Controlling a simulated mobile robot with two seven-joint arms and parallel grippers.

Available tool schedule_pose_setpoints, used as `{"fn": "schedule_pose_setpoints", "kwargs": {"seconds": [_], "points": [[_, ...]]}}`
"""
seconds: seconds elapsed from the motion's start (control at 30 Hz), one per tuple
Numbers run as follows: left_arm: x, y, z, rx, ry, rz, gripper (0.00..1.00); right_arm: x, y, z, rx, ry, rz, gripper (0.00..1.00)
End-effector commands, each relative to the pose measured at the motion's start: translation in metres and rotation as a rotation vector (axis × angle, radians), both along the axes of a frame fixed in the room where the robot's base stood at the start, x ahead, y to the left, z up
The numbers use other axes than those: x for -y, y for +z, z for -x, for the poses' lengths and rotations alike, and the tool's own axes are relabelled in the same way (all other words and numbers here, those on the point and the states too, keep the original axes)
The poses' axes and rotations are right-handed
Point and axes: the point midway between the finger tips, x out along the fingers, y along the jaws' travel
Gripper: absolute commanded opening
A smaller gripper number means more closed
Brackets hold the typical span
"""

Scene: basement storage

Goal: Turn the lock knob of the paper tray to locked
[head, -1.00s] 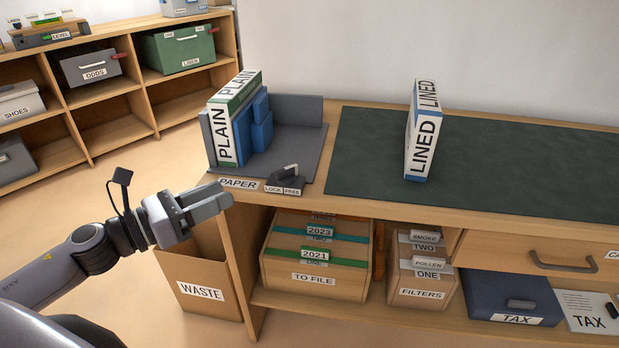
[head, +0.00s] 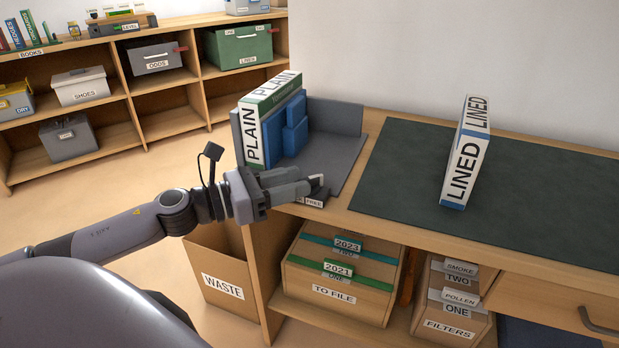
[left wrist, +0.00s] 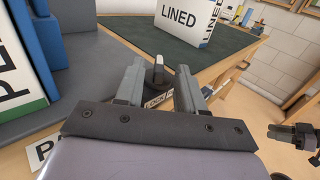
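The grey paper tray (head: 338,118) stands on the left end of the desk, holding a PLAIN paper pack (head: 250,137) and blue blocks. Its lock knob is mostly hidden by my fingers in the head view, where the FREE label (head: 314,203) shows and LOCK is covered. In the left wrist view the dark knob (left wrist: 158,72) stands upright between my fingertips, with a gap on each side. My left gripper (head: 318,182) is open around it; its spread fingers also show in the left wrist view (left wrist: 158,84). My right gripper (left wrist: 298,134) shows small at the right edge there.
A LINED pack (head: 466,155) stands on the dark desk mat (head: 400,170); the mat around it is clear. Below are a TO FILE box (head: 335,285), a FILTERS box (head: 450,310) and a WASTE bin (head: 222,268). Shelves (head: 150,95) stand behind at left.

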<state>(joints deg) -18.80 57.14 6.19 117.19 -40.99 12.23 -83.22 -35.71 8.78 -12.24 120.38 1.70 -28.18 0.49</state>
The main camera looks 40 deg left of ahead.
Motion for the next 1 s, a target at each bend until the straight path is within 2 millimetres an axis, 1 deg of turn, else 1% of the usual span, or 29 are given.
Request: {"fn": "schedule_pose_setpoints", "kwargs": {"seconds": [0.2,0.43,0.6,0.9,0.93,0.97,1.0], "points": [[0.009,0.002,-0.016,0.001,0.0,0.0,0.38,-0.001,0.002,0.0,0.003,0.001,-0.001,0.43],[0.017,0.001,-0.028,0.0,0.0,0.0,0.38,-0.001,0.004,-0.001,0.004,0.0,-0.002,0.43],[0.019,0.001,-0.032,0.0,0.0,-0.001,0.38,0.0,0.004,-0.001,0.004,-0.001,-0.003,0.43],[0.02,0.0,-0.032,-0.002,0.0,-0.001,0.38,0.001,0.003,-0.001,0.003,-0.003,-0.001,0.43],[0.02,0.0,-0.032,-0.002,0.0,-0.001,0.35,0.001,0.003,-0.001,0.003,-0.003,-0.001,0.43],[0.02,0.0,-0.032,-0.002,0.0,-0.001,0.25,0.001,0.003,-0.001,0.003,-0.003,-0.001,0.43],[0.02,0.0,-0.032,-0.002,0.0,-0.001,0.12,0.001,0.003,-0.001,0.003,-0.003,-0.001,0.43]]}}
